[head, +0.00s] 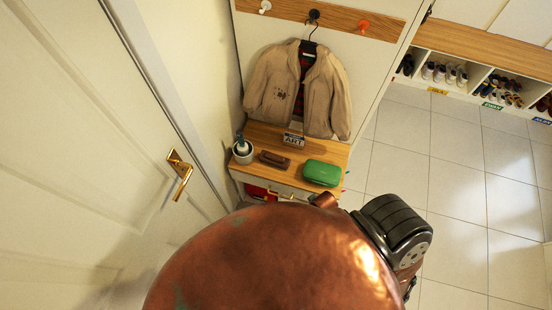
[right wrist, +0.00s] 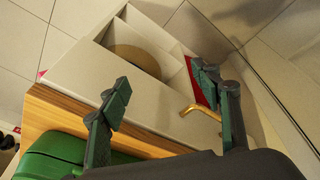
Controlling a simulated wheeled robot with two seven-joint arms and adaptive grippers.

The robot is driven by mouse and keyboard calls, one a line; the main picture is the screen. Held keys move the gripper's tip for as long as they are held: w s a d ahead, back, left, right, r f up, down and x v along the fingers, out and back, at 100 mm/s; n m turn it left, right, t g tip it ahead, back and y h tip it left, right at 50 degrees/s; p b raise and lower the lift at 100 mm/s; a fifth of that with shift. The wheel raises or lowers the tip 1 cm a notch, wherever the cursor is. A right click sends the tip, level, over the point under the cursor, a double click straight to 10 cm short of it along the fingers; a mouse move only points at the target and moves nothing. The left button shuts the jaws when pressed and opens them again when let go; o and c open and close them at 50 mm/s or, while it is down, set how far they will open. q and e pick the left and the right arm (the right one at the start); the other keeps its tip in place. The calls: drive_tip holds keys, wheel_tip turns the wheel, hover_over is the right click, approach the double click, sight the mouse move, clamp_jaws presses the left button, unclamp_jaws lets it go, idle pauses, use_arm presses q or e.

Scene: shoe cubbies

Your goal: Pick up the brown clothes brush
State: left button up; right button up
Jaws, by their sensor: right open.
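The brown clothes brush (head: 273,159) lies on the wooden top of a small white cabinet, between a pale pot and a green case in the head view. It does not show in the right wrist view. My right gripper (right wrist: 158,100) is open and empty in the right wrist view, its two dark green fingers spread in front of the cabinet's white front. In the head view the right gripper is hidden behind my copper arm. My left gripper is not in view.
The green case (head: 321,173) sits right of the brush. The pale pot (head: 242,151) stands at left. A small ART sign (head: 293,140) and a hanging tan jacket (head: 299,88) are behind. A gold handle (right wrist: 200,112) sticks out from the cabinet front. Tiled floor is clear at right.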

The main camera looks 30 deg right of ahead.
drive_tip(key=w+a+r+n+t+p, duration=0.1)
drive_tip(key=w+r, duration=0.2)
drive_tip(key=r, duration=0.6)
drive_tip(key=w+a+r+p, duration=0.1)
drive_tip(key=w+r+p, duration=0.15)
drive_tip(key=r, duration=0.65)
drive_tip(key=w+a+f+n+y, duration=0.1)
drive_tip(key=w+a+n+y, duration=0.4)
drive_tip(key=w, duration=0.6)
drive_tip(key=h, duration=0.2)
approach(275, 157)
drive_tip(key=shift+w+a+f+n, duration=0.1)
drive_tip(key=shift+a+f+n, duration=0.15)
drive_tip(key=shift+f, duration=0.35)
drive_tip(key=shift+w+a+f+n, duration=0.1)
drive_tip(key=shift+a+f+n, duration=0.1)
drive_tip(key=shift+f, duration=0.45)
drive_tip(key=shift+w+d+f, duration=0.1)
drive_tip(key=shift+d+f, duration=0.05)
drive_tip(key=x, duration=0.5)
drive_tip(key=b+x, duration=0.1)
drive_tip(key=x, duration=0.1)
drive_tip(key=shift+w+f, duration=0.1)
drive_tip(key=shift+w, duration=0.2)
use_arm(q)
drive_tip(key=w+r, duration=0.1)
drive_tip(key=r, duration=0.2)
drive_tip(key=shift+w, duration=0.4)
use_arm(e)
drive_tip(key=shift+f, duration=0.25)
